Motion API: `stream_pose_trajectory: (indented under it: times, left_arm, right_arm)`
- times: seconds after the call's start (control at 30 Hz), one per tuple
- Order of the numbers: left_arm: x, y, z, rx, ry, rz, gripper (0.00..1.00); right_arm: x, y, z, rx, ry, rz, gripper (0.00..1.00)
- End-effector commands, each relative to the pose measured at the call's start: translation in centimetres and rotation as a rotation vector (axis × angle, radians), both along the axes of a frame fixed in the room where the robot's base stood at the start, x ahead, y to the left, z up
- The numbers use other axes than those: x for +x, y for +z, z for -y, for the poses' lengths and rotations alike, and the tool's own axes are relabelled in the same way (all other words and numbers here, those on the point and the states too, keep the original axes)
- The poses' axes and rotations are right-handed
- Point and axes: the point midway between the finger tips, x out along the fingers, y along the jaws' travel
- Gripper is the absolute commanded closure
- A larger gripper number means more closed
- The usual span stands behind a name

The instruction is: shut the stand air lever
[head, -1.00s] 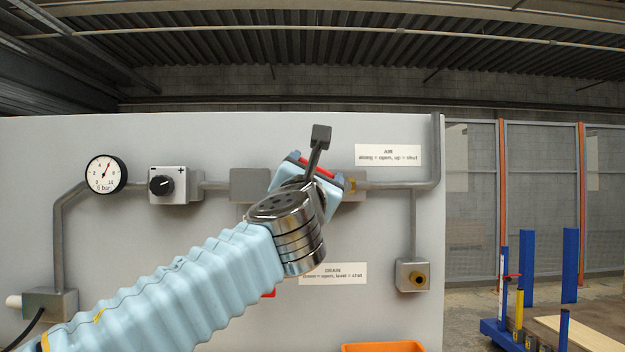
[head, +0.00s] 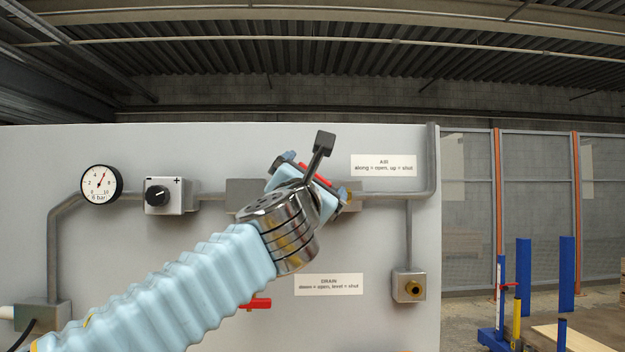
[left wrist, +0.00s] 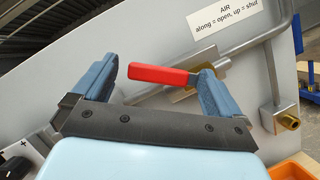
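The red air lever (left wrist: 160,75) shows in the left wrist view on its brass valve, raised at an angle off the pipe line. It also shows partly in the head view (head: 322,176), behind my left gripper. My left gripper (left wrist: 155,85) is open, with its blue fingers spread along the lever. One finger is near the handle's free end and the other overlaps the valve end; I cannot tell whether either touches. In the head view my left gripper (head: 314,182) covers much of the valve. The air label (head: 384,166) reads along = open, up = shut. My right gripper is not in view.
The grey panel carries a gauge (head: 102,185), a regulator knob (head: 158,195), pipes and an outlet box (head: 409,286). A red drain lever (head: 258,304) is below my arm. An orange bin (left wrist: 297,167) shows at the lower right in the left wrist view.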

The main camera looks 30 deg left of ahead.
Motion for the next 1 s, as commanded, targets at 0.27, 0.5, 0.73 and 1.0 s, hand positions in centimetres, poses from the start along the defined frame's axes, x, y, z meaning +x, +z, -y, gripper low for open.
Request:
stream_pose_trajectory:
  times: [0.27,0.5,0.73,1.0]
  left_arm:
    - [-0.3,-0.1,0.1,0.000,0.001,0.001,0.00]
    - [-4.3,-1.6,1.3,0.002,0.001,0.003,0.00]
    - [-9.3,-3.2,2.9,0.002,0.001,0.003,0.00]
    - [-12.3,-4.3,4.0,-0.001,0.000,0.000,0.00]
  right_arm:
    - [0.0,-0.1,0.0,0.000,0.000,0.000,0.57]
    - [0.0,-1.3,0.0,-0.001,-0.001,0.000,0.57]
    - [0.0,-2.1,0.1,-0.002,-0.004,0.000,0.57]
    - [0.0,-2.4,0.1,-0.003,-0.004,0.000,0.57]
